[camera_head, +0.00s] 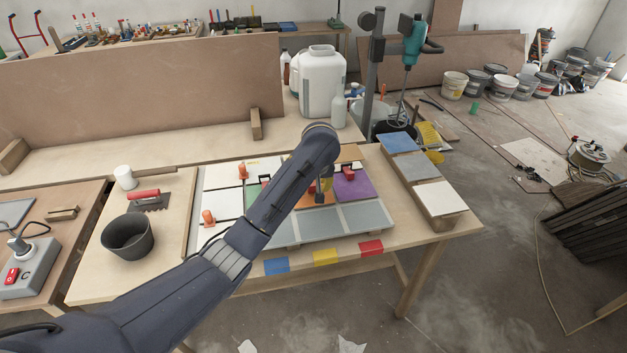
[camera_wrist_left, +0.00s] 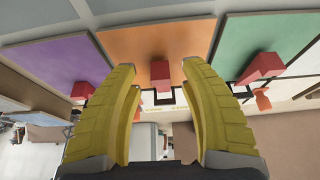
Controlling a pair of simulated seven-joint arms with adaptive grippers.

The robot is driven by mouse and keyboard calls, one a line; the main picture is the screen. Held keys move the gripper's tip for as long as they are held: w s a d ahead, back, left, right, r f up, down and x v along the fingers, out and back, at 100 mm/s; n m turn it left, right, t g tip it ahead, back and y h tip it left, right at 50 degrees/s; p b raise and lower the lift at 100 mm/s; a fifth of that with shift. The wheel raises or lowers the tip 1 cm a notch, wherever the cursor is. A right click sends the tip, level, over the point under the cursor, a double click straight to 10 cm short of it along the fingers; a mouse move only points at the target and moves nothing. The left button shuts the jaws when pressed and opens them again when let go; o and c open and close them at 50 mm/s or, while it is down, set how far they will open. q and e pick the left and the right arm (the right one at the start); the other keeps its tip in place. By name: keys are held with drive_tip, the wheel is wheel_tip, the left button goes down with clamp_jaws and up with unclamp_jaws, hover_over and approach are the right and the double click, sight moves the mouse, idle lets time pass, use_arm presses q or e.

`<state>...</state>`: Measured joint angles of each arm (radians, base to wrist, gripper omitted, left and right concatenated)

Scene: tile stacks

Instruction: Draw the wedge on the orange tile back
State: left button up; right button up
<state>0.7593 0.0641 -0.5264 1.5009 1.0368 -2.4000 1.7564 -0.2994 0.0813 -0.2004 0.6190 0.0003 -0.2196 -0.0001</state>
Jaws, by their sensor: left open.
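The orange tile (camera_head: 312,202) lies in the tile layout on the table, mostly behind my left arm in the head view. In the left wrist view the orange tile (camera_wrist_left: 150,42) sits between a purple tile (camera_wrist_left: 62,58) and a green tile (camera_wrist_left: 262,45). The red wedge (camera_wrist_left: 160,75) stands at the orange tile's edge. My left gripper (camera_wrist_left: 160,69) is open, with its yellow fingers on either side of that wedge and visible gaps to it. In the head view the left gripper (camera_head: 322,186) is above the orange tile. My right gripper is not in view.
Other wedges stand by the purple tile (camera_wrist_left: 82,90) and the green tile (camera_wrist_left: 262,67). A dark bucket (camera_head: 128,236) and a red-handled trowel (camera_head: 146,197) are on the left. Spare tiles (camera_head: 440,198) lie on the right. A white canister (camera_head: 320,82) stands behind.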

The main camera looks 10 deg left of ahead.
use_arm(q)
drive_tip(key=v, duration=0.6)
drive_tip(key=shift+s, duration=0.15)
idle(0.5)
